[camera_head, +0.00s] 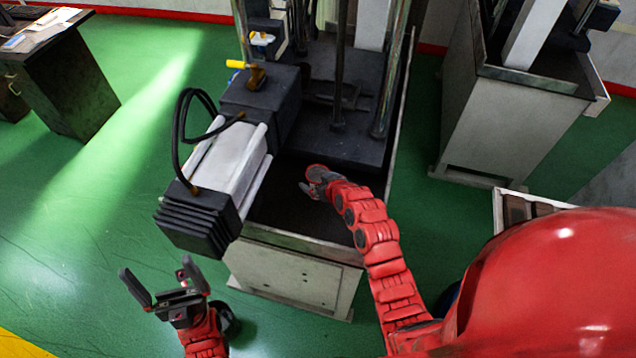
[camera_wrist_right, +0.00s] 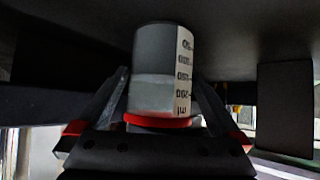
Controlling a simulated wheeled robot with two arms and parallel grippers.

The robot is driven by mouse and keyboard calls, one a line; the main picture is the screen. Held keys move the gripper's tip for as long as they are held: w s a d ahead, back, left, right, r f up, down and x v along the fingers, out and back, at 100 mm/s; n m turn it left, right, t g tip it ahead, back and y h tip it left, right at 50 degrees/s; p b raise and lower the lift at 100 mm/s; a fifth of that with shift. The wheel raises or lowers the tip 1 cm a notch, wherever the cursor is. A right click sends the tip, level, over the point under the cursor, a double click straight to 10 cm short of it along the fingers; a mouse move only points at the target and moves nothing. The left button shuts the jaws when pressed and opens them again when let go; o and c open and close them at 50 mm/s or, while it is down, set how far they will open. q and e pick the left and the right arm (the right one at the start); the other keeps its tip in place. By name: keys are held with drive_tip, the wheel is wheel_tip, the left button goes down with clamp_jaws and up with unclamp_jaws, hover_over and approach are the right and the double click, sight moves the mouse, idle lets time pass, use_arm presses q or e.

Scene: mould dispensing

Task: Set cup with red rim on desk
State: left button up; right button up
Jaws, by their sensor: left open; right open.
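The cup (camera_wrist_right: 156,62) is grey with printed measuring marks. Its red rim (camera_wrist_right: 158,121) is at the lower end in the right wrist view. My right gripper (camera_wrist_right: 161,85) has one finger on each side of the cup; its jaws are open, and I cannot tell whether they touch it. In the head view my right gripper (camera_head: 312,184) is small, over the dark bed of the machine, with a red edge at its tip. My left gripper (camera_head: 168,286) is open and empty, low in front of the machine. A dark desk (camera_head: 75,95) stands at the far left.
The machine (camera_head: 295,275) has a grey-white motor block (camera_head: 225,160) with a black hose on its left and upright posts behind. A second machine (camera_head: 500,110) stands at the right. The green floor (camera_head: 110,180) between machine and desk is clear. Papers lie on the desk.

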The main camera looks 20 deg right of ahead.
sight(313, 171)
drive_tip(key=c, duration=1.5)
drive_tip(key=shift+c, duration=0.2)
drive_tip(key=shift+r+b, duration=0.85)
drive_tip(key=shift+r, duration=0.1)
drive_tip(key=shift+r+b, duration=0.45)
drive_tip(key=shift+r, duration=0.25)
drive_tip(key=s+b, duration=0.1)
drive_tip(key=s, duration=0.2)
drive_tip(key=s+b, duration=0.1)
drive_tip(key=s, duration=0.3)
drive_tip(key=s+r+b, duration=0.1)
drive_tip(key=s, duration=0.3)
drive_tip(key=shift+s+a+b, duration=0.1)
drive_tip(key=shift+a+b, duration=0.15)
drive_tip(key=shift+b, duration=0.15)
drive_tip(key=s+p, duration=0.4)
drive_tip(key=shift+s+a+r+p, duration=0.15)
drive_tip(key=shift+s+r+p, duration=0.15)
drive_tip(key=shift+s+r, duration=0.1)
